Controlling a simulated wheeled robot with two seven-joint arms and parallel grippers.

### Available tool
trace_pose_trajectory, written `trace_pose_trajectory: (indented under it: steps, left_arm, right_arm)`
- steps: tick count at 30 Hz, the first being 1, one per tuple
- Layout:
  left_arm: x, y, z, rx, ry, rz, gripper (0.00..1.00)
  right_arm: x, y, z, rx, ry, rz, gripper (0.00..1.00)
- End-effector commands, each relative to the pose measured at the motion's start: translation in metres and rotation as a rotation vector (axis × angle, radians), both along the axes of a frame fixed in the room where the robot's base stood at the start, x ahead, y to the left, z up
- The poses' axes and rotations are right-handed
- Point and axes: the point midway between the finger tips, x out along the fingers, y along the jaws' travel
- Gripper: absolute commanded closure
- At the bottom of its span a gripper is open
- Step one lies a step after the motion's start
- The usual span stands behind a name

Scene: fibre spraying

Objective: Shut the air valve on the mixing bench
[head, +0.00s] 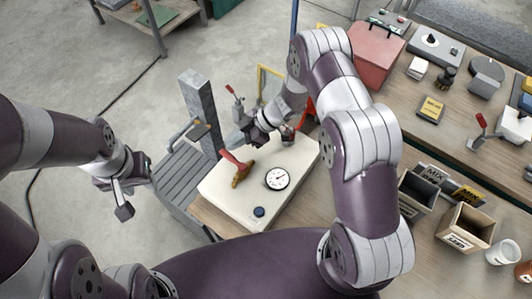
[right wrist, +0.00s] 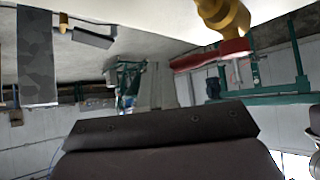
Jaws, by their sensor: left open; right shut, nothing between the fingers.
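The air valve has a brass body (head: 239,178) and a red lever (head: 232,160), and sits on the cream panel (head: 222,188) of the mixing bench. The lever points up and left from the body in the head view. In the right wrist view the brass body (right wrist: 226,14) and red lever (right wrist: 210,55) show upper right, apart from the dark gripper part at the bottom. My right gripper (head: 254,134) is shut and empty, just beyond the valve in the head view. My left gripper (head: 122,196) is open and empty, left of the bench.
A round gauge (head: 277,178) and a dark blue knob (head: 259,212) are on the panel right of the valve. A grey post (head: 201,110) stands behind it. Floor is clear at left.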

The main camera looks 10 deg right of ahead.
Motion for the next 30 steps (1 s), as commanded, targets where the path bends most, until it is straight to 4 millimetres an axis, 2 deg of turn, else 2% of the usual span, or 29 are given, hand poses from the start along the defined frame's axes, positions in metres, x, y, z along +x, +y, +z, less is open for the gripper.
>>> trace_pose_trajectory:
  steps: [13,26,30]
  left_arm:
    - [0.0000,0.0000,0.0021,0.000,0.000,0.000,0.57]
    - [0.0000,0.0000,0.0020,0.000,0.000,0.000,0.57]
    - [0.0000,0.0000,-0.0012,0.000,0.000,0.000,0.57]
  right_arm:
    - [-0.0009,0.0089,0.0001,0.000,0.000,0.000,1.00]
    - [-0.0009,0.0091,0.0000,0.000,0.000,0.000,1.00]
    - [0.0001,0.0036,0.0043,0.001,-0.003,-0.002,1.00]
